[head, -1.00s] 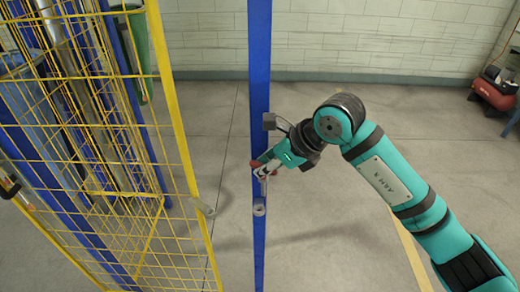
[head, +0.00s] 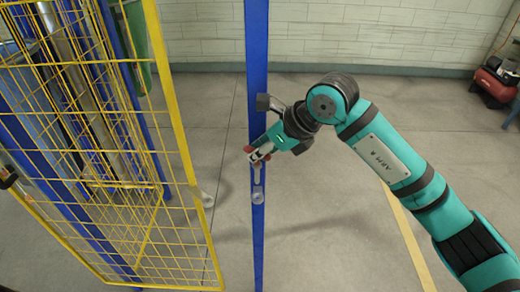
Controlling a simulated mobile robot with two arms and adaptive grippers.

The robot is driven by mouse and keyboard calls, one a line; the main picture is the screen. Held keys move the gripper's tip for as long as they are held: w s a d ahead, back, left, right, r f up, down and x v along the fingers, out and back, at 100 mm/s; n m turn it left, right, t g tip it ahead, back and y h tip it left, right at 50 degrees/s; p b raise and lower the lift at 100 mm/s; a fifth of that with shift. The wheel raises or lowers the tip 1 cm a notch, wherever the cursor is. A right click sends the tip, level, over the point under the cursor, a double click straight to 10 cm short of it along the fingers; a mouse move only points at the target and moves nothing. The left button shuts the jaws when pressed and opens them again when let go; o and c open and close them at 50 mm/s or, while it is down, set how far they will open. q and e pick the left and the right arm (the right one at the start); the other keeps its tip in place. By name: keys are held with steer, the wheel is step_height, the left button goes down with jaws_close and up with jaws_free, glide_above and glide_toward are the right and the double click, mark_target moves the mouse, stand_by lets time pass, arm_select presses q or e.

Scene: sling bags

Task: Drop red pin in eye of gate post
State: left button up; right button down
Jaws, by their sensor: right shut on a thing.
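The blue gate post (head: 258,100) stands upright in the middle of the head view. Its small grey ring-shaped eye (head: 258,197) sits low on the post. My right gripper (head: 257,155), its arm coming in from the right, is in front of the post and above the eye. It is shut on the pin, whose grey shank (head: 257,174) points down. The shank's lower end appears just above the eye; I cannot tell whether it touches. Red shows at the gripper's tips, but I cannot separate pin head from finger pads. My left gripper is not in view.
The yellow mesh gate (head: 184,150) stands to the left, with a small grey lug (head: 207,200) on its edge. A gap separates it from the post. A red machine (head: 495,86) stands by the wall at far right. The floor around the post is clear.

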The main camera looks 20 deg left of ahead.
mark_target(260, 166)
steer(key=shift+f+b, duration=1.5)
steer(key=shift+f, duration=0.5)
steer(key=shift+b, duration=0.4)
steer(key=shift+b, duration=0.5)
steer(key=shift+f+b, duration=3.55)
steer(key=shift+b, duration=0.05)
steer(key=c, duration=1.2)
jaws_free()
